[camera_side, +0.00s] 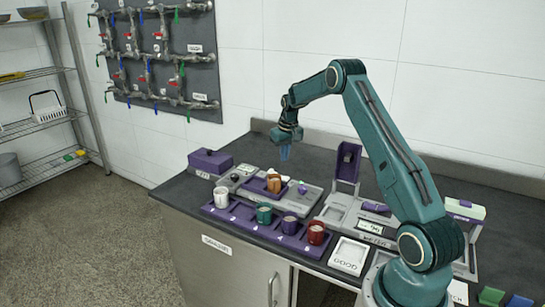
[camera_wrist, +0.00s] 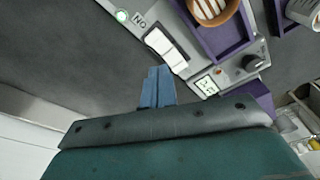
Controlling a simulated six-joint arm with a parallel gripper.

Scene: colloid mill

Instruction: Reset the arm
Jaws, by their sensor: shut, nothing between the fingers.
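My gripper (camera_side: 285,153) hangs in the air above the back of the counter, pointing down, with its blue fingers closed together and empty. In the wrist view the shut fingers (camera_wrist: 158,72) show at the centre. Behind them is a grey machine panel with a white rocker switch (camera_wrist: 166,48), a small lit display (camera_wrist: 207,85) and a dark knob (camera_wrist: 252,63). My gripper appears apart from everything below it. My arm is bent, reaching left from its base at the lower right.
A purple rack (camera_side: 240,217) along the counter front holds white, teal, purple and red cups. A brown cup (camera_side: 274,183) stands on the grey machine behind it. A purple box (camera_side: 210,161) is at left. An upright purple lid (camera_side: 347,162) and GOOD tray (camera_side: 349,255) are right.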

